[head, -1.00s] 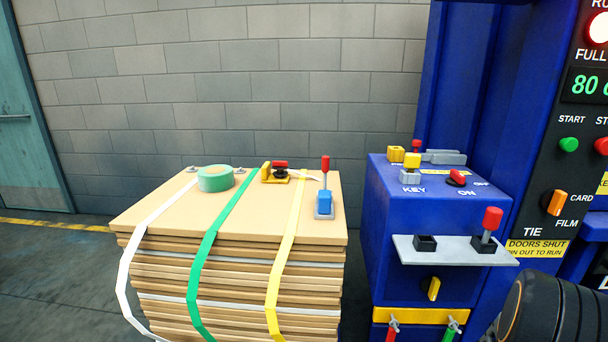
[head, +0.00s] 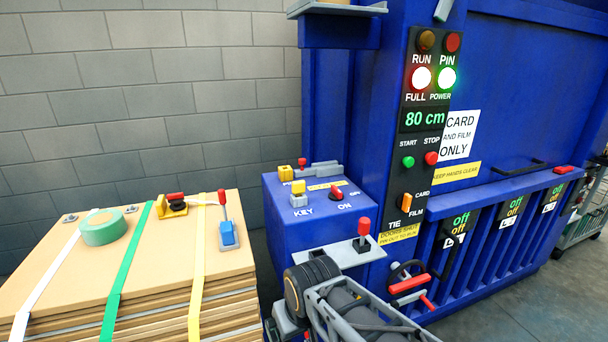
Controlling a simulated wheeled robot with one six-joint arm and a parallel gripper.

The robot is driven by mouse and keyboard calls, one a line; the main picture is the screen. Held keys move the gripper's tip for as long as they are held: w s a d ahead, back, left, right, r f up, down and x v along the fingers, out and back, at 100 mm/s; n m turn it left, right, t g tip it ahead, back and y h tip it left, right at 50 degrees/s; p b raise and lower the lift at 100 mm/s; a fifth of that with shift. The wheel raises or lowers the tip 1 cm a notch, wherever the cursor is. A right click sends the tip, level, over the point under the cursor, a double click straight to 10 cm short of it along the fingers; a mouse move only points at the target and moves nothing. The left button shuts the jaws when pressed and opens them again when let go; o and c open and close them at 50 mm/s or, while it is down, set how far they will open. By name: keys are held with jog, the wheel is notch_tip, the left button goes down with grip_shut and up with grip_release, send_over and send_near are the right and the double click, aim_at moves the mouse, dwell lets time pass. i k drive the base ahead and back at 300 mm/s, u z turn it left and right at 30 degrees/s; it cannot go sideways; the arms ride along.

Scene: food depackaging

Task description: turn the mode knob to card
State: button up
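The mode knob (head: 406,202) is a small orange knob on the black control panel (head: 411,160) of the blue baler. CARD is printed at its upper right, FILM at its lower right and TIE at its lower left. The knob looks tilted, with its upper end leaning right, but I cannot tell surely which word it points to. Parts of my dark grey arm show at the bottom centre of the head view, below and left of the knob and apart from it. I cannot make out my gripper's fingertips.
A blue box (head: 284,228) with key and on/off switches stands left of the panel. A grey shelf (head: 335,251) with a red-topped lever (head: 363,231) juts out below. A red handle (head: 409,284) sits right of my arm. Strapped cardboard (head: 150,268) stands at left.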

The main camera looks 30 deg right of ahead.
aim_at(404, 201)
jog(key=z, duration=1.45)
jog(key=k, duration=0.55)
jog(key=z, duration=0.2)
jog(key=i, duration=0.95)
jog(key=u, duration=0.6)
